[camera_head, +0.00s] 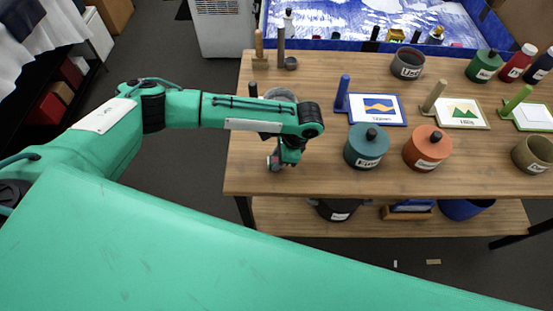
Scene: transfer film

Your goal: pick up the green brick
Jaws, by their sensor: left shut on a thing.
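My left arm comes in from the left, and its gripper (284,163) points down at the left part of the wooden table (330,181). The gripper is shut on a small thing. The fingers and arm mostly cover that thing, so its shape and colour are not clear. I cannot make out a green brick for certain anywhere in view. My right gripper is not in view.
A teal lidded pot (366,150) and an orange lidded pot (427,152) stand right of the gripper. Behind them are picture boards with handles, including a blue-framed one (378,109). A dark pot (407,64) stands farther back. The table's front left is clear.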

